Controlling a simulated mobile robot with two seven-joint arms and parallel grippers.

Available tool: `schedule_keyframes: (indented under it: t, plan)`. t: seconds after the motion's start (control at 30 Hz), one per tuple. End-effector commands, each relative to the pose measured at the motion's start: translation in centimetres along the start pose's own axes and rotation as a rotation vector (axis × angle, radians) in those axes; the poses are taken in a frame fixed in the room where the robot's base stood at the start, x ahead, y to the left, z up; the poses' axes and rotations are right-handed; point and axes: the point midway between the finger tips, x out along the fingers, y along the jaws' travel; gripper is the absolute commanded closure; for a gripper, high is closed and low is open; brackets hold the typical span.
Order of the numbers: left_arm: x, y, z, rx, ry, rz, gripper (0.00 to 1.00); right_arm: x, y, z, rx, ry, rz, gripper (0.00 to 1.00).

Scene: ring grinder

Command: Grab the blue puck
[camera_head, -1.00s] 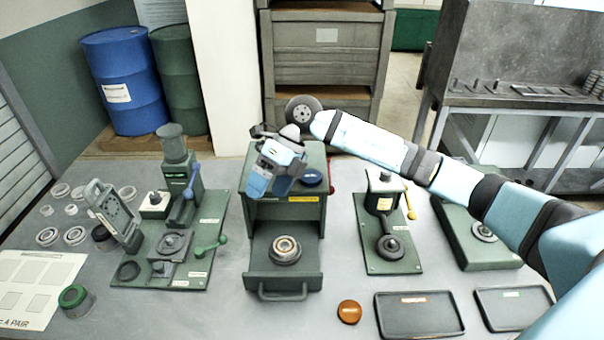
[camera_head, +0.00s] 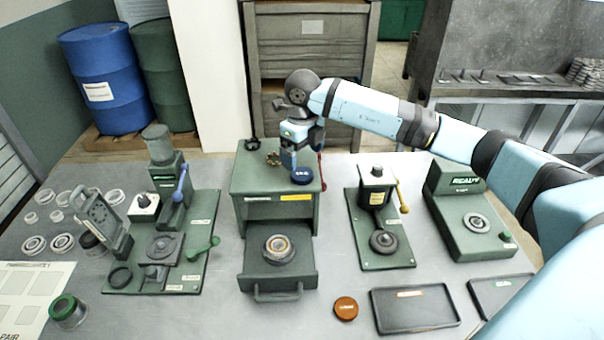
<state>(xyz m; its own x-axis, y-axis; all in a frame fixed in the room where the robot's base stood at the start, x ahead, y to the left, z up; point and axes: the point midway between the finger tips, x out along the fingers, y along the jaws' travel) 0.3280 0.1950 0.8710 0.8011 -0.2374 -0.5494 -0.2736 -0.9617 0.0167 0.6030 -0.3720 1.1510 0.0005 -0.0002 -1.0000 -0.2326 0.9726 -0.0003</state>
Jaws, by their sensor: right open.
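The blue puck (camera_head: 302,175) is a small dark blue disc lying on top of the green box-shaped machine (camera_head: 250,183) in the middle of the table. My right gripper (camera_head: 293,168) points down over the top of this machine, just left of and close to the puck. Its jaws are open and nothing is seen between them. I cannot tell whether a finger touches the puck. My left gripper is not in view.
An orange puck (camera_head: 346,308) lies on the table beside a dark tray (camera_head: 415,308). Green fixtures stand left and right of the middle machine, one with a yellow-handled lever (camera_head: 402,196). A drawer holding a ring (camera_head: 279,249) sticks out in front.

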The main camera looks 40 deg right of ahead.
Motion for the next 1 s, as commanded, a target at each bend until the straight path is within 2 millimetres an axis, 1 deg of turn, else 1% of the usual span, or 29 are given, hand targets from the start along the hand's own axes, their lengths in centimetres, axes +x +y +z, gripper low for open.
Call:
schedule_keyframes:
  t: [0.07,0.2,0.33,0.43,0.63,0.67,0.7,0.77,0.8,0.87,0.9,1.0]
  plan:
    - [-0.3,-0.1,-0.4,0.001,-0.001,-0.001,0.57,0.6,0.2,-0.1,0.000,0.003,0.000,0.09]
    - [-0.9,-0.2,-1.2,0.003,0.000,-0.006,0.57,2.7,0.7,-0.4,-0.001,0.005,0.001,0.09]
    - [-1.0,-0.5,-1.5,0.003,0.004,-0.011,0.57,4.4,0.6,-0.4,-0.001,0.003,0.001,0.09]
    - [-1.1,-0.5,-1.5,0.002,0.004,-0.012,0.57,5.0,0.6,-0.4,-0.001,0.002,0.000,0.09]
    - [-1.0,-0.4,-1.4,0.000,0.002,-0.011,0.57,5.1,0.6,-0.3,-0.001,0.001,0.000,0.09]
    - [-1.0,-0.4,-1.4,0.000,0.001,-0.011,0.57,5.1,0.6,-0.3,-0.001,0.001,0.000,0.14]
    - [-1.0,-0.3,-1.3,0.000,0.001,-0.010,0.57,5.1,0.6,-0.3,-0.001,0.001,0.000,0.23]
    - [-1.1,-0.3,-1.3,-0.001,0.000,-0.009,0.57,5.1,0.6,-0.3,-0.001,0.001,0.000,0.36]
    - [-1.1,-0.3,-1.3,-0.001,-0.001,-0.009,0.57,5.1,0.6,-0.3,-0.001,0.001,0.000,0.46]
    - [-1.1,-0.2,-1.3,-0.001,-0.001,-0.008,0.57,5.1,0.6,-0.3,-0.001,0.001,0.000,0.59]
    - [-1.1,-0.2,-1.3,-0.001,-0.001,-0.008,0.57,5.1,0.6,-0.3,-0.001,0.001,0.000,0.65]
    - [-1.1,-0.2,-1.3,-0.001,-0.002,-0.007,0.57,5.1,0.6,-0.3,-0.001,0.000,0.000,0.65]
